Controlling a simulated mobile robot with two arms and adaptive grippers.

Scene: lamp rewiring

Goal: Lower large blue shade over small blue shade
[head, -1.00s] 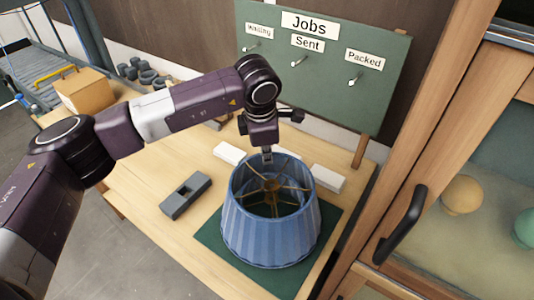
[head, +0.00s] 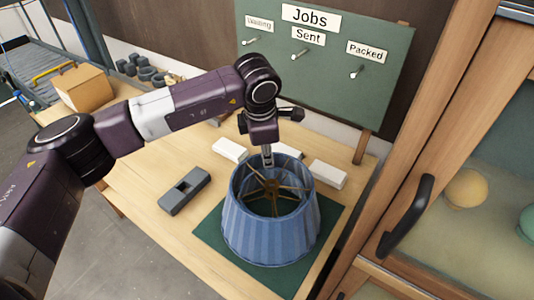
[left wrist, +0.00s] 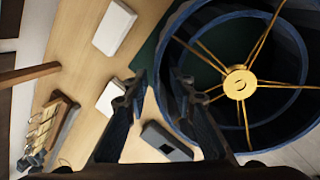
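The large blue pleated shade (head: 270,233) stands upright on the dark green mat (head: 217,245), with brass spokes and a round hub inside its open top. In the left wrist view its rim and brass hub (left wrist: 240,83) fill the right side. A smaller dark blue ring (left wrist: 304,88) shows inside the rim; I cannot tell for sure whether it is the small blue shade. My left gripper (head: 267,158) points down at the shade's back rim. In the left wrist view its fingers (left wrist: 159,85) are apart, one on each side of the rim. My right gripper is out of view.
White boxes (head: 230,150) (head: 328,174) lie behind the shade, and a grey block (head: 185,191) lies left of the mat. The green Jobs board (head: 378,95) stands at the back. A wooden cabinet with a black handle (head: 406,220) is close on the right. The left front of the table is clear.

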